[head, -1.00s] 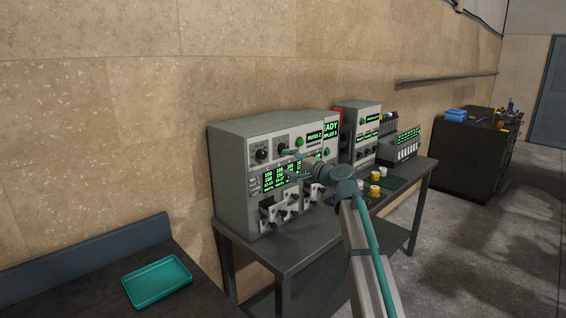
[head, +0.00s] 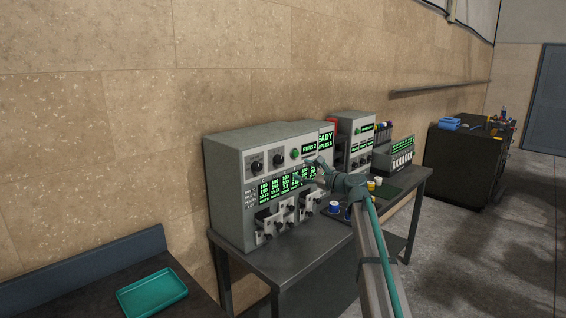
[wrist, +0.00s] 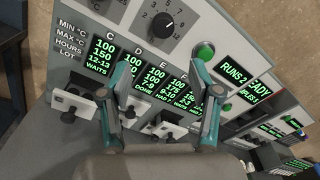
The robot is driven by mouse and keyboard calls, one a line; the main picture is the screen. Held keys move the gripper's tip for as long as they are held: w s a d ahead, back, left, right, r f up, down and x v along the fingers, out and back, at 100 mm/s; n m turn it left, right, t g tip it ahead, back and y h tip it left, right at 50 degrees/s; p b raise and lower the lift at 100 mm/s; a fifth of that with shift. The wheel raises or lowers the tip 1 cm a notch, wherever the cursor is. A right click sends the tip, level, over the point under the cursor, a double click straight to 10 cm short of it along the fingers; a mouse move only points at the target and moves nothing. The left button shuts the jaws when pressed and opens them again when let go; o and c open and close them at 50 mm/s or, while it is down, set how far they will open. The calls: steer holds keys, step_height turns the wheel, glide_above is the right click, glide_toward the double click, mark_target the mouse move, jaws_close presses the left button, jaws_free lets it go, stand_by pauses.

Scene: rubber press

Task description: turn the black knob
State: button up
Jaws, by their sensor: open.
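Two black knobs sit side by side on the upper front of the grey press cabinet (head: 228,172): a left knob (head: 256,166) and a right knob (head: 278,160). The right knob also shows at the top of the wrist view (wrist: 163,22), with a numbered dial around it. The left one is mostly cut off there (wrist: 97,4). My gripper (head: 309,171) is open and empty, in front of the panel, right of and lower than the right knob. In the wrist view its teal fingers (wrist: 159,72) are spread before the green displays, below the right knob, with nothing between them.
A green button (head: 295,153) is right of the knobs. Small levers and drawers (head: 275,225) jut out below the displays. The table's front left (head: 290,262) is clear. Blue and yellow-topped containers stand on the right. A teal tray (head: 152,292) lies on another bench.

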mark_target(281, 161)
steer(key=w+a+m+p, duration=0.1)
steer(key=w+a+m, duration=0.1)
steer(key=w+a+m+p, duration=0.1)
steer(key=w+a+m, duration=0.1)
steer(key=w+a, duration=0.1)
steer(key=w+a+m+p, duration=0.1)
steer(key=w+a+m, duration=0.2)
steer(key=shift+w+r, duration=0.15)
steer(key=shift+r, duration=0.1)
stand_by(0.4)
steer(key=c, duration=1.1)
steer(key=shift+c, duration=0.2)
